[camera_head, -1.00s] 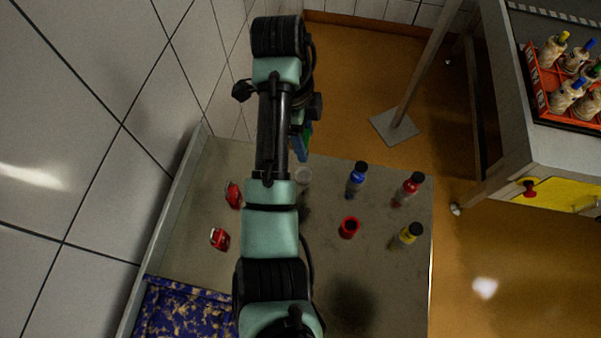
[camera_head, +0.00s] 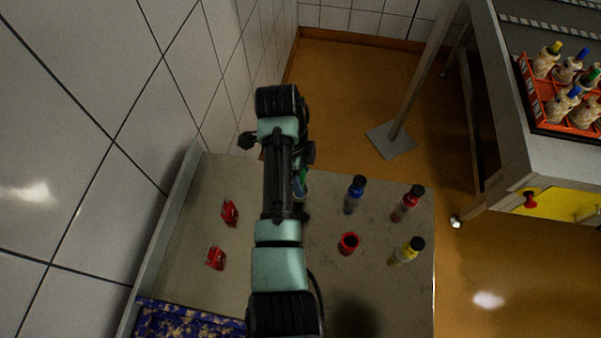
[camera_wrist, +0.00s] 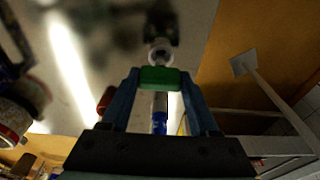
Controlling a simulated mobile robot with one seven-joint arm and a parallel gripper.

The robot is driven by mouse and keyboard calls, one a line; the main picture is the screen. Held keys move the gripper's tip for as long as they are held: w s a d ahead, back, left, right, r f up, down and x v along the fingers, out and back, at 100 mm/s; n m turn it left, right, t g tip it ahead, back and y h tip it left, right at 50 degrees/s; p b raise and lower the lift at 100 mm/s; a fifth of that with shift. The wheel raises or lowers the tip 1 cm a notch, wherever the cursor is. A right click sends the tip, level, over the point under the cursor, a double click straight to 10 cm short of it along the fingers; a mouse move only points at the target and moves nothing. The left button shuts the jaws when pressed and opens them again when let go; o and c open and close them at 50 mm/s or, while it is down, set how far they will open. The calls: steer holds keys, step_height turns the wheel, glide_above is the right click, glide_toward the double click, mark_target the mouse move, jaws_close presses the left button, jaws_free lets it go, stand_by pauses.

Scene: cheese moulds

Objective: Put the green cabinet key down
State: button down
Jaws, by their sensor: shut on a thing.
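In the wrist view the green cabinet key (camera_wrist: 159,77) sits as a green block between the tips of my blue-fingered gripper (camera_wrist: 160,84). The gripper is shut on it. A pale, ring-like shape shows just beyond the green block; I cannot tell whether it is part of the key. In the head view my arm hides most of the gripper, and only a small blue and green patch (camera_head: 302,178) shows at its right side, over the far part of the grey table (camera_head: 320,290). I cannot tell how high the key is above the table.
Two red items (camera_head: 229,213) lie left. A blue patterned cloth (camera_head: 185,322) is at front left. A tiled wall borders the left side.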

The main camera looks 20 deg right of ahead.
steer(key=shift+c, duration=0.6)
jaws_free()
steer(key=shift+f, duration=0.15)
step_height(320, 180, up, 12)
steer(key=w+a+p, duration=0.1)
steer(key=p, duration=0.2)
steer(key=shift+a, duration=0.2)
steer(key=shift+w, duration=0.1)
